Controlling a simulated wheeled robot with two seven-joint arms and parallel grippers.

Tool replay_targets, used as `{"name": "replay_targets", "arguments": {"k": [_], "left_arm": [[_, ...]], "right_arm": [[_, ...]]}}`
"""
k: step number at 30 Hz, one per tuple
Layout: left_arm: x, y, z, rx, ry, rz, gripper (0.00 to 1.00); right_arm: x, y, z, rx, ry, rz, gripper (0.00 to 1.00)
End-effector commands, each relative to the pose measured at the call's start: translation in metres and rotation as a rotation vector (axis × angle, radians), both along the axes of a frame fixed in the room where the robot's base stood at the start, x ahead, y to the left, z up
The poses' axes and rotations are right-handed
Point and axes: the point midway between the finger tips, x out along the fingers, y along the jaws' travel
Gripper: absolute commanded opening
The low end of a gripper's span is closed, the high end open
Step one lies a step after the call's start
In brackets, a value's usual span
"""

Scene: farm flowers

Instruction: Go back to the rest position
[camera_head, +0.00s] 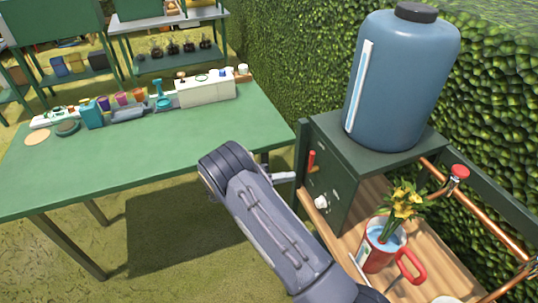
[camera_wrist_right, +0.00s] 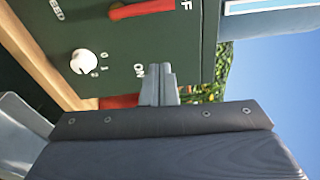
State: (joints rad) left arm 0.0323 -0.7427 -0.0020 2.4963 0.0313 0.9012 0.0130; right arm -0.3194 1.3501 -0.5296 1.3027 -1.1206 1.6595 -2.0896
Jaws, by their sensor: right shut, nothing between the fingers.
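My right gripper (camera_head: 286,177) is shut and empty, just left of the dark green control box (camera_head: 332,190) in the head view. In the right wrist view its shut fingers (camera_wrist_right: 158,84) show in front of the box's panel (camera_wrist_right: 196,62), near the "ON" label; contact cannot be told. A red lever (camera_head: 311,160) and a white knob (camera_head: 320,202) are on the panel. They also show in the right wrist view, the lever (camera_wrist_right: 145,9) along the top and the knob (camera_wrist_right: 84,62) at the left. My left gripper is out of view.
A blue tank (camera_head: 408,80) stands on the box. A red watering can (camera_head: 376,252) with yellow flowers (camera_head: 405,203) stands on a wooden surface by copper pipes (camera_head: 496,232). A green table (camera_head: 160,152) carries pots and tools along its back; its front is clear.

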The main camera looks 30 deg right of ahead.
Motion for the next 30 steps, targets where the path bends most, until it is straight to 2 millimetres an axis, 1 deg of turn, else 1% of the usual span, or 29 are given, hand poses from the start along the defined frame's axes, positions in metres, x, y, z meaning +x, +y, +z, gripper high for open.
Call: {"name": "replay_targets", "arguments": {"k": [5, 8, 11, 14, 15, 17, 18, 20, 23, 27, 29, 30], "left_arm": [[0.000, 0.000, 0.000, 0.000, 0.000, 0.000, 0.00], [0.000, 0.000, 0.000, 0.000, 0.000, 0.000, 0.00], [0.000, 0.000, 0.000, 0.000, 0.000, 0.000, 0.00], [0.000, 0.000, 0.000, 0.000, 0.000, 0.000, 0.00], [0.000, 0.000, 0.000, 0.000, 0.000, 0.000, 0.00], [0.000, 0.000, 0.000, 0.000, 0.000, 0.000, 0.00], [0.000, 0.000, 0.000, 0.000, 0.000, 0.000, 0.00], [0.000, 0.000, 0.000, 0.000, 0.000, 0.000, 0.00], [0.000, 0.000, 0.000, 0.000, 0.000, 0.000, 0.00], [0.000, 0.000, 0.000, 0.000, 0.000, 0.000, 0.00], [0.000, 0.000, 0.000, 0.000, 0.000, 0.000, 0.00], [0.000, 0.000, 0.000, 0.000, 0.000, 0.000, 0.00]], "right_arm": [[0.000, -0.001, 0.000, 0.002, -0.004, -0.003, 0.00], [-0.006, -0.006, 0.006, 0.032, -0.053, -0.033, 0.00], [-0.022, -0.016, 0.016, 0.109, -0.189, -0.118, 0.00], [-0.048, -0.024, 0.029, 0.218, -0.404, -0.263, 0.00], [-0.060, -0.024, 0.034, 0.261, -0.500, -0.332, 0.00], [-0.078, -0.023, 0.042, 0.319, -0.643, -0.442, 0.00], [-0.088, -0.020, 0.047, 0.353, -0.740, -0.519, 0.00], [-0.105, -0.014, 0.055, 0.397, -0.877, -0.640, 0.00], [-0.129, -0.001, 0.071, 0.454, -1.099, -0.853, 0.00], [-0.161, 0.025, 0.094, 0.499, -1.380, -1.176, 0.00], [-0.175, 0.037, 0.105, 0.506, -1.486, -1.325, 0.00], [-0.183, 0.045, 0.112, 0.506, -1.553, -1.428, 0.00]]}}
